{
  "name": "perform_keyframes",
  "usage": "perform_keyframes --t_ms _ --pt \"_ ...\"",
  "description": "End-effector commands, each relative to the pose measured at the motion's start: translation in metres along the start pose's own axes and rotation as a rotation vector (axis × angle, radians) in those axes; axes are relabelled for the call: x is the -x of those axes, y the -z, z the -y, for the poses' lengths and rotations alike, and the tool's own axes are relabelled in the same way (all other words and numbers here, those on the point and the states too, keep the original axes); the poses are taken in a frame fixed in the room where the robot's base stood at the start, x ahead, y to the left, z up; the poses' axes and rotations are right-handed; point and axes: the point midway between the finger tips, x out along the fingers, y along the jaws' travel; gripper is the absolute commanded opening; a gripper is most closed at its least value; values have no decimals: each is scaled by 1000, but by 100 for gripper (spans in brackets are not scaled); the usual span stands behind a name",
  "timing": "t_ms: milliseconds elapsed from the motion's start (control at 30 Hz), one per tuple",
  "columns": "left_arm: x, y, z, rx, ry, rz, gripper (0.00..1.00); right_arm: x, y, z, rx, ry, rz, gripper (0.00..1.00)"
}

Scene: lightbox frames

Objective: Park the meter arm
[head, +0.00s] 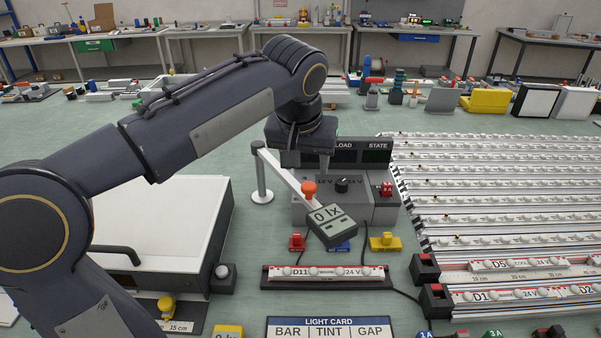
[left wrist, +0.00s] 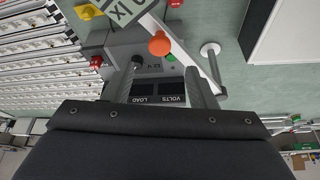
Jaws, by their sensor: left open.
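The meter arm (head: 281,172) is a pale bar on a grey post (head: 262,180), reaching right and toward me across the front of the grey supply box. At its free end is a tilted grey meter (head: 331,225) reading 0 lx. An orange knob (head: 309,189) stands on the bar near the meter. My left gripper (head: 307,162) is above the supply box, behind the knob. In the left wrist view my left gripper (left wrist: 163,68) is open, with the knob (left wrist: 159,44) just beyond its fingertips and nothing visibly held. My right gripper is not in view.
The supply box (head: 375,207) has a black dial and a red switch. A D11 strip (head: 325,283) lies in front, with red, blue and yellow pieces between. White strip rails (head: 500,190) fill the right. A white-lidded case (head: 165,225) stands left. A light card (head: 325,328) lies nearest.

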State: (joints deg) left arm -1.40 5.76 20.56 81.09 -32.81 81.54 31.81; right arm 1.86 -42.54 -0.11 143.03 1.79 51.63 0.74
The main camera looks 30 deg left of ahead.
Motion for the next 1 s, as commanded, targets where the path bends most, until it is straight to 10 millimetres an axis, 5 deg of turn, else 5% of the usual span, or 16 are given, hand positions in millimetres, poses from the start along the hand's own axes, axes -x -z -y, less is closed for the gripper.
perform_keyframes --t_ms 500,867,1000 --pt "-70 0 0 0 0 1 51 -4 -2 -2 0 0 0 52" --pt "-75 0 0 0 -2 -1 51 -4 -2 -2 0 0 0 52" --pt "-75 0 0 0 -2 -1 33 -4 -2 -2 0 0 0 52"
